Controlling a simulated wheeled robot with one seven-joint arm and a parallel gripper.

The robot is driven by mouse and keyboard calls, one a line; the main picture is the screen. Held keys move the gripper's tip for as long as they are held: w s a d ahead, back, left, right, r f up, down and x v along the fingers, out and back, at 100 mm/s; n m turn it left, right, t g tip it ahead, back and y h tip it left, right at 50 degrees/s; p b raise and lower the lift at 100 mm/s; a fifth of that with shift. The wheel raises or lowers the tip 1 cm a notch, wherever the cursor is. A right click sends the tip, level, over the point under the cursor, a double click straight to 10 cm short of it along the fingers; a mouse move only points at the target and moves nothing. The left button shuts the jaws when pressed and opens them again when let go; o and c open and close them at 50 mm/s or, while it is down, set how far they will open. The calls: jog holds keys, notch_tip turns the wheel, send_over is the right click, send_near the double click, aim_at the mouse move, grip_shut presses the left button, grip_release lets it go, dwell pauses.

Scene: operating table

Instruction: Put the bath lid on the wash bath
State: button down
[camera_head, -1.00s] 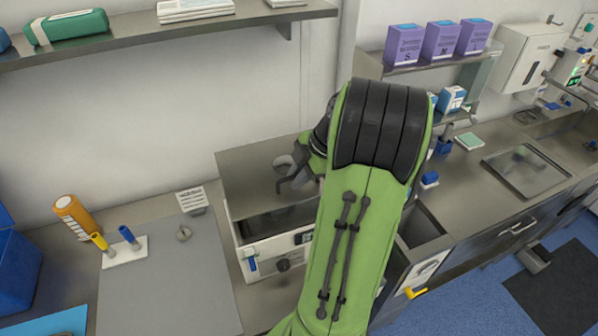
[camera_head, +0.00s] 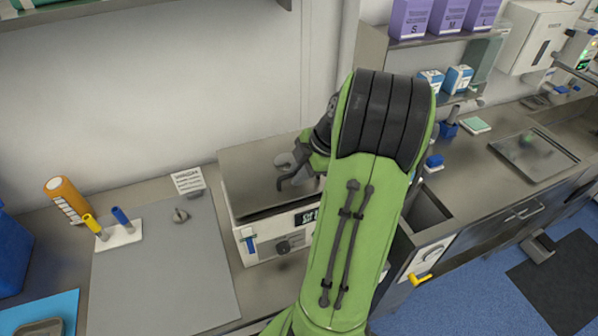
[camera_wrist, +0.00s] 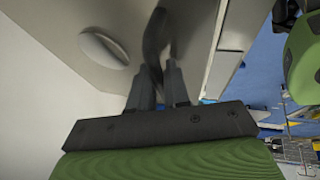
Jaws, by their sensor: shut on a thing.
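The bath lid (camera_head: 243,165) is a flat grey metal plate lying over the top of the wash bath (camera_head: 262,243), a white box with a display, a knob and a blue part on its front. A thin dark line shows between lid and bath at the front; I cannot tell if the lid is fully seated. My gripper (camera_head: 288,180) is at the lid's dark handle, partly hidden by my green arm. In the wrist view, my gripper (camera_wrist: 158,85) is shut on the curved dark handle (camera_wrist: 155,35), above the lid's grey surface. The bath's right side is hidden by my arm.
Left of the bath are a grey mat (camera_head: 160,270), an orange bottle (camera_head: 66,198), a white holder (camera_head: 120,238) with yellow and blue pieces, and a small card (camera_head: 188,181). A sink basin (camera_head: 426,212) lies right of my arm. A wall stands close behind the bath.

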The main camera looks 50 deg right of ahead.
jog(key=shift+f+b, duration=0.95)
jog(key=shift+b, duration=0.05)
jog(key=c, duration=1)
grip_release()
jog(key=shift+s, duration=0.1)
jog(key=p+v, duration=0.5)
jog(key=v, duration=1.1)
